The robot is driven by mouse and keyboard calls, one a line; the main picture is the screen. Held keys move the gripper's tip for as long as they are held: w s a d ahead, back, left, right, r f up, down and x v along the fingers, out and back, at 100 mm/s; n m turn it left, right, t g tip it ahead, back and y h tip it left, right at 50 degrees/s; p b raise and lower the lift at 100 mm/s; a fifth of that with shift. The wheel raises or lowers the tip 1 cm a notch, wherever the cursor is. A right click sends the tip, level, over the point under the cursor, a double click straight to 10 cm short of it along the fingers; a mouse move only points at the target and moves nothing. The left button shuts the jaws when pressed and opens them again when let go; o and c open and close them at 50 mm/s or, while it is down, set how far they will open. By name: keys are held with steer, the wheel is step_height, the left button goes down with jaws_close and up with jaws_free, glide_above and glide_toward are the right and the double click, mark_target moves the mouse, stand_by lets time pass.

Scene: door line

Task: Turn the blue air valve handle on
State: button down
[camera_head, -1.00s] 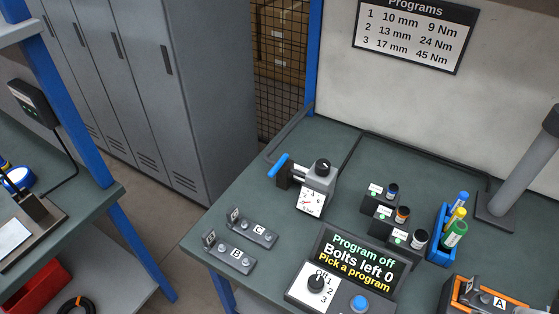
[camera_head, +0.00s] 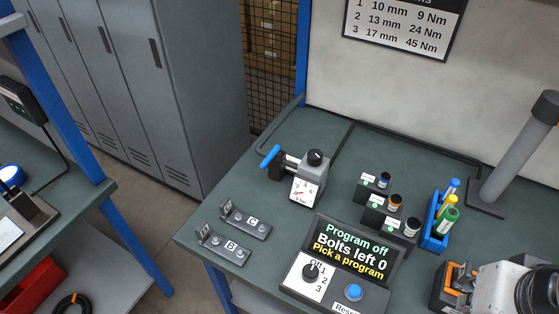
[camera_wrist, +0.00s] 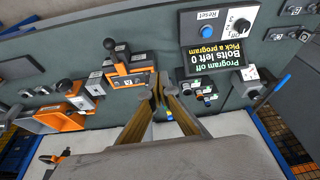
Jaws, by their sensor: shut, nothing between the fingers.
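The blue air valve handle (camera_head: 271,156) is at the back left of the bench in the head view. It sits on a dark valve body (camera_head: 281,172) left of the grey regulator (camera_head: 313,172), which has a black knob and a white gauge (camera_head: 304,191) with a red needle. My gripper (camera_wrist: 153,88) is shut and empty in the wrist view, over the bench near the marker holder and well away from the valve. Its fingers are outside the head view.
The controller screen (camera_head: 350,248) reads "Program off, Bolts left 0". Sockets on dark blocks (camera_head: 395,202), a blue marker holder (camera_head: 436,222) and a grey post (camera_head: 522,150) stand to the right. Plates B (camera_head: 230,246) and C (camera_head: 252,222) lie at the left edge.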

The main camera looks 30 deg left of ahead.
steer(key=w+a+f+m+g+y, duration=0.1)
steer(key=w+a+f+m+y, duration=0.1)
steer(key=w+a, duration=0.3)
steer(key=w+a+f+m+g+y, duration=0.1)
steer(key=w+a+f+m, duration=0.3)
steer(key=a, duration=0.8)
steer(key=w+a+f+m+g+y, duration=0.2)
steer(key=w+a+f+m+g, duration=0.1)
steer(key=w+a, duration=0.5)
steer(key=shift+a+f+m+y, duration=0.3)
steer(key=shift+a+f+m, duration=0.1)
steer(key=shift+a+f, duration=0.3)
steer(key=w+a+r+m+t+y, duration=0.1)
steer(key=w+a+r+m+y, duration=0.2)
steer(key=w+a+m, duration=0.4)
steer(key=shift+a+m, duration=0.4)
steer(key=shift+m, duration=0.6)
steer(key=shift+w, duration=0.1)
steer(key=shift+a+f, duration=0.1)
